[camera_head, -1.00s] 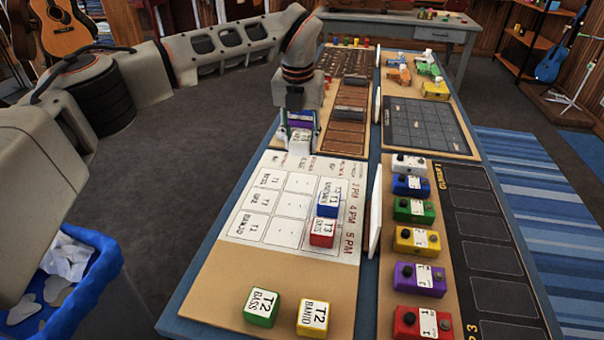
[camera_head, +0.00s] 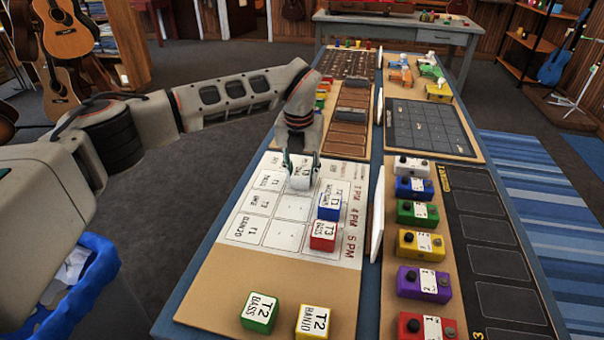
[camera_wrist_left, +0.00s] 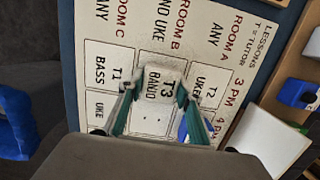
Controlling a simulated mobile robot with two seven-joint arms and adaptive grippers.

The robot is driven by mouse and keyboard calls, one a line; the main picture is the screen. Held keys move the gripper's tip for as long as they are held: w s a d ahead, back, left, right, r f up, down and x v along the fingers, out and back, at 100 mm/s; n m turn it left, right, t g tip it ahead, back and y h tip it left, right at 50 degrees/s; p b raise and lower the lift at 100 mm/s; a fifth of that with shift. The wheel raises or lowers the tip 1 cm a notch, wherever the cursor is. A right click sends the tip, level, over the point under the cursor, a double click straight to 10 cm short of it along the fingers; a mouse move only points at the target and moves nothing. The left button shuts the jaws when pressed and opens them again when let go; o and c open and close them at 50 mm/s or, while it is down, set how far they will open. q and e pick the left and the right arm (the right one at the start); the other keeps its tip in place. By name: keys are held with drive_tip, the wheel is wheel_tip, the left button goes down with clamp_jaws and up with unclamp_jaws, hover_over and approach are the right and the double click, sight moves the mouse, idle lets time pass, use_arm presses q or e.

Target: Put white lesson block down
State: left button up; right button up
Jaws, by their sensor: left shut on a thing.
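A white lesson block (camera_head: 301,181), marked T3 BANJO, is between the fingers of my left gripper (camera_head: 300,174). In the left wrist view the block (camera_wrist_left: 158,82) shows its labelled top, with a finger of the gripper (camera_wrist_left: 154,93) on each side. It is at the middle of the row of the white lesson chart (camera_head: 235,236) beside the room names. I cannot tell whether it touches the chart. A blue block (camera_head: 329,205) and a red block (camera_head: 323,237) stand on the chart nearby. My right gripper is not in view.
A green block (camera_head: 259,312) and a yellow block (camera_head: 312,319) stand at the near edge. A wooden rack (camera_head: 346,115) lies behind the chart. An upright white panel (camera_head: 377,212) and several coloured pedals (camera_head: 421,243) are to the right. Several chart cells are bare.

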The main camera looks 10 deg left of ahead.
sight(300, 176)
use_arm(q)
drive_tip(key=shift+f, duration=0.1)
drive_tip(key=o, duration=1.1)
drive_tip(key=r, duration=0.4)
drive_tip(key=s+r+p, duration=0.1)
drive_tip(key=r, duration=0.3)
drive_tip(key=r+p, duration=0.1)
drive_tip(key=r, duration=0.3)
drive_tip(key=shift+s, duration=0.4)
